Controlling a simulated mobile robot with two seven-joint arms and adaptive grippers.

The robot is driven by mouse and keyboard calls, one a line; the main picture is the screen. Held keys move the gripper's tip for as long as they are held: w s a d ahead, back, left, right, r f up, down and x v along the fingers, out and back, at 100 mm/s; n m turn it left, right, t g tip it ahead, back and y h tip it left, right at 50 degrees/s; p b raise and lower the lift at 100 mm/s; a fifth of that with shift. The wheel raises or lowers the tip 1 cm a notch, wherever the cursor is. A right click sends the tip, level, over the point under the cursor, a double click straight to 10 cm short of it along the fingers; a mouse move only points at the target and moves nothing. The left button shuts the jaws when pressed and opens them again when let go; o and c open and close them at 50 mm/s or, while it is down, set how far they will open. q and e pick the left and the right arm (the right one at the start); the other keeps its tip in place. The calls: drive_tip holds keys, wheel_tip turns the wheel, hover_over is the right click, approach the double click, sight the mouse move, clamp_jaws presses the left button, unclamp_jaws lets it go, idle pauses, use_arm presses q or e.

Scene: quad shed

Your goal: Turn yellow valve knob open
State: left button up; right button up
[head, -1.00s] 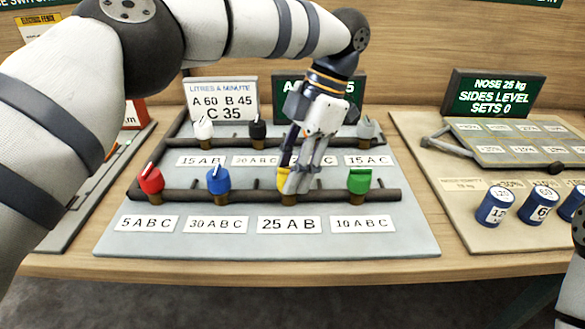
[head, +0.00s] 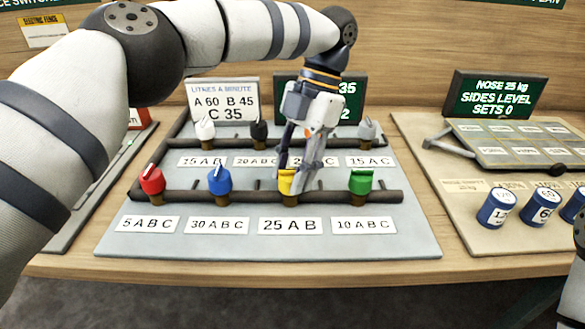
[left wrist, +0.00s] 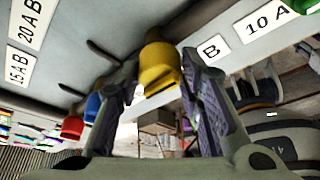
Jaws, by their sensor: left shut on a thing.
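The yellow valve knob (head: 286,184) stands on the front pipe of the grey valve board, above the label 25 AB (head: 291,225). My left gripper (head: 295,175) comes down on it from above and behind, its fingers partly covering it. In the left wrist view the yellow knob (left wrist: 160,70) sits between the two fingertips (left wrist: 161,66), and the gripper is shut on it. The knob's pointer mark is hidden. My right gripper is not in view.
On the same pipe are a red knob (head: 152,181), a blue knob (head: 219,180) and a green knob (head: 361,181). White, black and grey knobs stand on the rear pipe (head: 330,143). Blue weights (head: 497,207) stand on the board at right.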

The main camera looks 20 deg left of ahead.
sight(292, 169)
use_arm(q)
drive_tip(key=o, duration=1.1)
drive_tip(key=shift+o, duration=0.2)
drive_tip(key=shift+r, duration=0.1)
wheel_tip(292, 169, up, 8)
drive_tip(key=shift+s+r, duration=0.1)
drive_tip(key=shift+s, duration=0.05)
drive_tip(key=shift+r, duration=0.8)
